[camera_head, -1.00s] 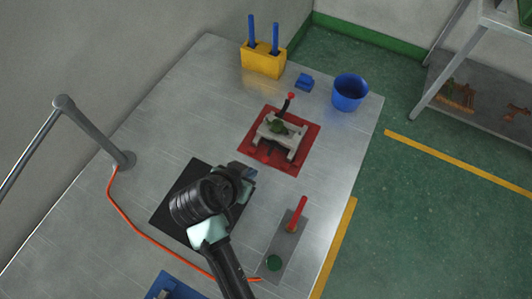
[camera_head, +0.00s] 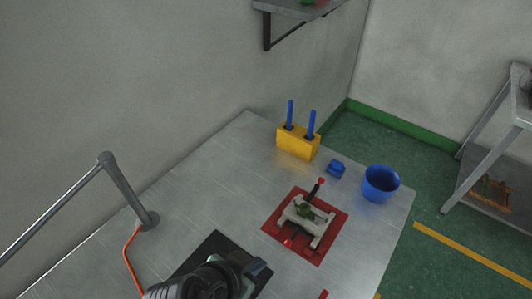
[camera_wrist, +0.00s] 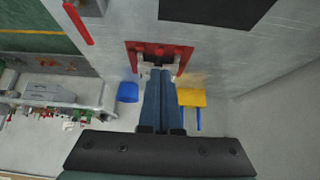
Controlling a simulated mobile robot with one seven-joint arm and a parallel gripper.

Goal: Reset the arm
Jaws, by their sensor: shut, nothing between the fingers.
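My gripper (camera_head: 257,268) shows at the bottom of the head view, above the black mat (camera_head: 213,248) on the metal table. In the wrist view its two blue-grey fingers (camera_wrist: 158,75) lie side by side, shut with nothing between them. It is apart from the grey clamp fixture (camera_head: 305,217), which stands on a red mat (camera_head: 328,250) with a green piece on it. In the wrist view the fingers hide part of the fixture and of the red mat (camera_wrist: 183,58).
A yellow holder (camera_head: 297,143) with two blue-handled tools, a small blue block (camera_head: 336,168) and a blue bucket (camera_head: 380,184) stand toward the back. A grey pole (camera_head: 130,192) rises at left. A wall shelf (camera_head: 296,9) hangs above.

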